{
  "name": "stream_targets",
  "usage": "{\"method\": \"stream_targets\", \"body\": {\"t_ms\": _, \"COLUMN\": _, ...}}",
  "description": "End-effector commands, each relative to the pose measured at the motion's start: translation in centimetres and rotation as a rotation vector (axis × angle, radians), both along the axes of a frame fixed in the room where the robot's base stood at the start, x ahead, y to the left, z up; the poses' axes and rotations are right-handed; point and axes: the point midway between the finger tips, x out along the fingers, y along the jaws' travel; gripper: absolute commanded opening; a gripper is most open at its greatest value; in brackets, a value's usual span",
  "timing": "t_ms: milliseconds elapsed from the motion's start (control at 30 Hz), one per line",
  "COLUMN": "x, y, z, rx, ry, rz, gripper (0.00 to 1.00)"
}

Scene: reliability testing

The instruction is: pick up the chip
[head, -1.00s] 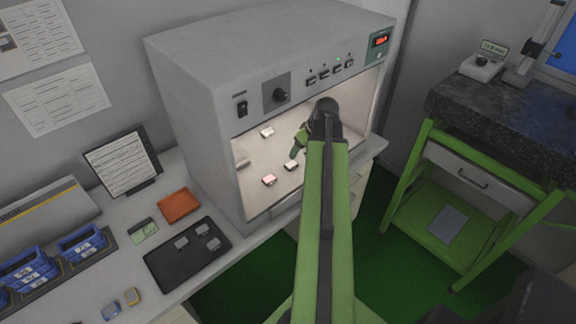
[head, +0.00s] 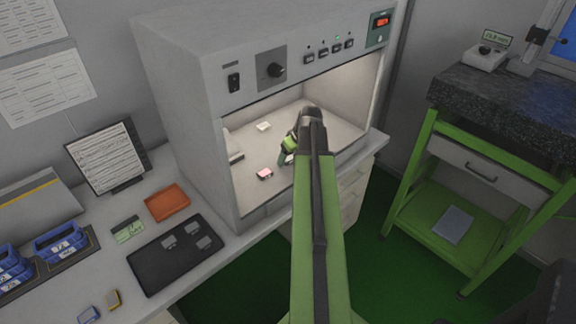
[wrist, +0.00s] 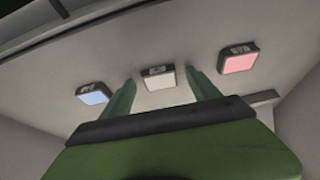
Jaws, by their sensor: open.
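Several small dark-edged chips lie on the pale floor inside the lit cabinet. In the wrist view a blue chip (wrist: 93,95) is at left, a whitish chip (wrist: 159,77) in the middle and a pink chip (wrist: 238,61) at right. My gripper (wrist: 161,80) is open, its two green fingers on either side of the whitish chip in the picture. I cannot tell how high they are above it. In the head view my gripper (head: 284,157) is inside the cabinet, right of the pink chip (head: 265,174). A pale chip (head: 263,127) lies farther back. The gripper partly hides what is beneath it.
The cabinet (head: 185,110) has side walls and a low upper edge around its opening. On the bench at left are a black tray (head: 150,272) with several grey pieces, an orange tray (head: 167,202) and blue bins (head: 60,243). A green-framed table (head: 420,190) stands at right.

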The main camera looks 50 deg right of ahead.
Motion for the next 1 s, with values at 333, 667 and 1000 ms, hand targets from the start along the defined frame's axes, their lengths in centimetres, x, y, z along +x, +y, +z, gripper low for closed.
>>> {"method": "stream_targets", "body": {"t_ms": 333, "x": 0.0, "y": 0.1, "z": 0.2, "rx": 0.001, "ry": 0.001, "rz": 0.001, "gripper": 0.41}}
{"method": "stream_targets", "body": {"t_ms": 667, "x": 0.0, "y": 0.1, "z": 0.2, "rx": 0.0, "ry": 0.001, "rz": 0.002, "gripper": 0.06}}
{"method": "stream_targets", "body": {"t_ms": 1000, "x": 0.1, "y": 0.1, "z": 1.5, "rx": 0.0, "ry": 0.001, "rz": 0.002, "gripper": 0.06}}
